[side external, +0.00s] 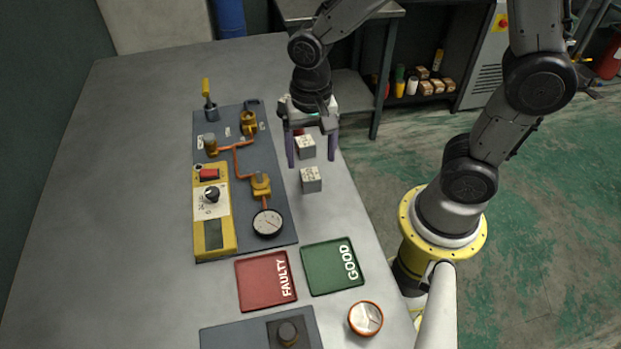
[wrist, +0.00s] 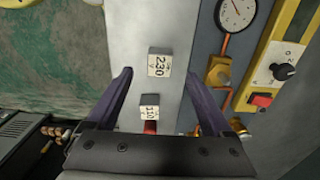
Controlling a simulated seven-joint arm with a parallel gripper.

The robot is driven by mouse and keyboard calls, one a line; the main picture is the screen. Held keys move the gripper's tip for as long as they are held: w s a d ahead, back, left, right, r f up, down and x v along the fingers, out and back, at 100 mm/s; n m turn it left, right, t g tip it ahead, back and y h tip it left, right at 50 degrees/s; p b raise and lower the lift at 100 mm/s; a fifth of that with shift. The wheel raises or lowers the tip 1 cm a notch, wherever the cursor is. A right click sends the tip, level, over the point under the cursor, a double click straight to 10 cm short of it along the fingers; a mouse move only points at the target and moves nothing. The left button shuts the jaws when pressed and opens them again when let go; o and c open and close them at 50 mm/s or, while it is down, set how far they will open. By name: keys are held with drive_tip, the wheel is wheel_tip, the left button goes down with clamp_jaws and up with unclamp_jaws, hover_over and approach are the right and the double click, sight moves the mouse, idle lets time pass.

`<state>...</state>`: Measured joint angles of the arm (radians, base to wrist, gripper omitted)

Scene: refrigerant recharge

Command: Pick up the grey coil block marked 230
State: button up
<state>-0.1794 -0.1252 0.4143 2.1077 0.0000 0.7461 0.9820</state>
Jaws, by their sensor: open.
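The grey coil block marked 230 (wrist: 158,64) stands on the bench, its label facing up in the wrist view. In the side view it is the nearer small block (side external: 311,179). A similar block marked 110 (wrist: 150,108) stands close by; it also shows in the side view (side external: 305,147). My gripper (side external: 311,163) points down with its fingers apart and empty. In the side view the fingers flank the 110 block, with the 230 block just nearer the camera. In the wrist view both blocks lie between the fingers (wrist: 159,72). Fingertip height above the bench is unclear.
A small red object (wrist: 150,127) sits beside the 110 block. The panel with pipes, a gauge (side external: 267,222) and a yellow meter (side external: 213,225) lies left of the blocks. Red FAULTY (side external: 258,287) and green GOOD (side external: 325,272) trays are nearer the camera. The far-left bench is clear.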

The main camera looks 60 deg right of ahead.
sight(311, 174)
drive_tip(key=shift+w+d+f, duration=0.1)
drive_tip(key=shift+f, duration=1.65)
drive_tip(key=shift+w+d+f, duration=0.1)
drive_tip(key=shift+f, duration=1.6)
drive_tip(key=shift+c, duration=0.2)
clamp_jaws()
drive_tip(key=shift+r, duration=0.1)
